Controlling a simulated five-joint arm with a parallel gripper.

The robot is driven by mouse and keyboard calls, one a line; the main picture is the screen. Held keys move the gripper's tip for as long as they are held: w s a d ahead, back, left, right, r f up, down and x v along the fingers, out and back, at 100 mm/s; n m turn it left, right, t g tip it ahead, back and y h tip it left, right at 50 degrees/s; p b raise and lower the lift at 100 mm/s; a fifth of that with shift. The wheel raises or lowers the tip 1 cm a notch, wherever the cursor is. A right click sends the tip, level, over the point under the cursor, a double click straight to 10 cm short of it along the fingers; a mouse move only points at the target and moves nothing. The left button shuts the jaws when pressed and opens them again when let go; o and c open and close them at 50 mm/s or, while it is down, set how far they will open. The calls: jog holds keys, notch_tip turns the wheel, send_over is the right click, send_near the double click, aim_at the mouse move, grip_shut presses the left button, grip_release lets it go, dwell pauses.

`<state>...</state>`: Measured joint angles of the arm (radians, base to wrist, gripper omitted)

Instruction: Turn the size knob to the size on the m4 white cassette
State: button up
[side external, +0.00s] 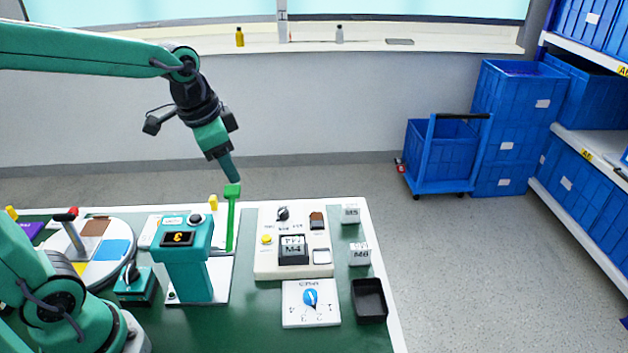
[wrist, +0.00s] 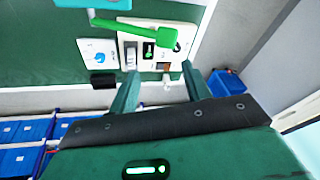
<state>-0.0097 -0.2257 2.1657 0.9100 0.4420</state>
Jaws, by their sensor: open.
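The knob (side external: 310,298) is blue with a pale pointer, set on a white square plate (side external: 293,319) with small marks around it. Its exact setting is too small to read. The knob also shows in the wrist view (wrist: 97,55). My gripper (side external: 231,180) is open and empty, high above the table and to the left of the knob plate. In the wrist view its fingers (wrist: 160,88) are spread, with nothing between them.
A green upright lever (side external: 231,220) stands below my gripper, its top near the fingertips in the side view. A teal machine (side external: 186,250) stands left. The cream panel (side external: 262,268) carries a black knob (side external: 283,213). Two small cassettes (side external: 351,213) and a black tray (side external: 357,315) lie right.

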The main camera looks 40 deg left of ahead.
jog(key=w+f+m+g, duration=0.1)
jog(key=w+f+m, duration=0.2)
jog(key=w+f, duration=0.3)
jog(key=m+g, duration=0.2)
jog(key=m, duration=0.1)
send_over(283, 211)
notch_tip(283, 211, down, 7)
jog(key=shift+s+d+r, duration=0.15)
jog(key=shift+f, duration=3.9)
jog(key=shift+c, duration=0.5)
jog(key=c, duration=0.8)
